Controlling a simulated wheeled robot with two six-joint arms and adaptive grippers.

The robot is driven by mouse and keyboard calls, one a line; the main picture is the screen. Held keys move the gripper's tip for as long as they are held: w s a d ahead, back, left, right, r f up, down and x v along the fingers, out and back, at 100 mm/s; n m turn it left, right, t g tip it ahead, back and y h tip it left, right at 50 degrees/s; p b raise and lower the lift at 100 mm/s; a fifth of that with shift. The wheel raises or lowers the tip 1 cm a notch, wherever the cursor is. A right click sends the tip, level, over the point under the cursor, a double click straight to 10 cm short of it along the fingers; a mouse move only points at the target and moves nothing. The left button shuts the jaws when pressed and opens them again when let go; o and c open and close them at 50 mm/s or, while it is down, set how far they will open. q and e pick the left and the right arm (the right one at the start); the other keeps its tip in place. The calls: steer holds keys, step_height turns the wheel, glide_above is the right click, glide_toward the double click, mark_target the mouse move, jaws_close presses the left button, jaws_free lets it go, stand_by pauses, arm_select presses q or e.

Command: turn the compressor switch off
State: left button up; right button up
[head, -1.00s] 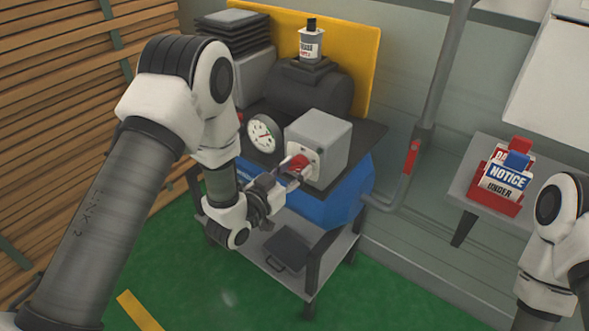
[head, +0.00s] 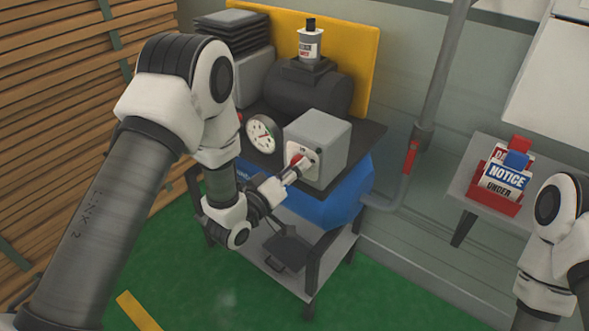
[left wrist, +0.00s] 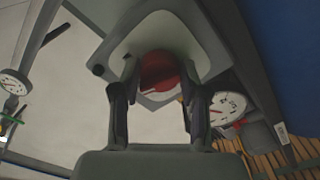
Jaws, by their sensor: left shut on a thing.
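The compressor is a dark machine (head: 305,95) with a blue tank (head: 335,205) on a cart. A grey switch box (head: 325,140) sits on it, with a red rotary switch (head: 298,161) on its front plate. My left gripper (head: 294,172) is shut on the red switch. In the left wrist view the red knob (left wrist: 160,72) sits between the two fingers of the left gripper (left wrist: 158,92), which hide its sides. My right arm shows at the right edge; its gripper is out of frame.
A pressure gauge (head: 262,134) stands just left of the box. A grey pipe with a red valve handle (head: 411,158) runs up at the right. A side table (head: 463,186) holds a red rack of notice signs (head: 500,190).

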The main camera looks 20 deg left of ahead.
arm_select(q)
steer(key=shift+r+n, duration=0.15)
steer(key=shift+n, duration=1.15)
steer(key=o, duration=1.1)
steer(key=shift+o, duration=0.2)
steer(key=v, duration=1.2)
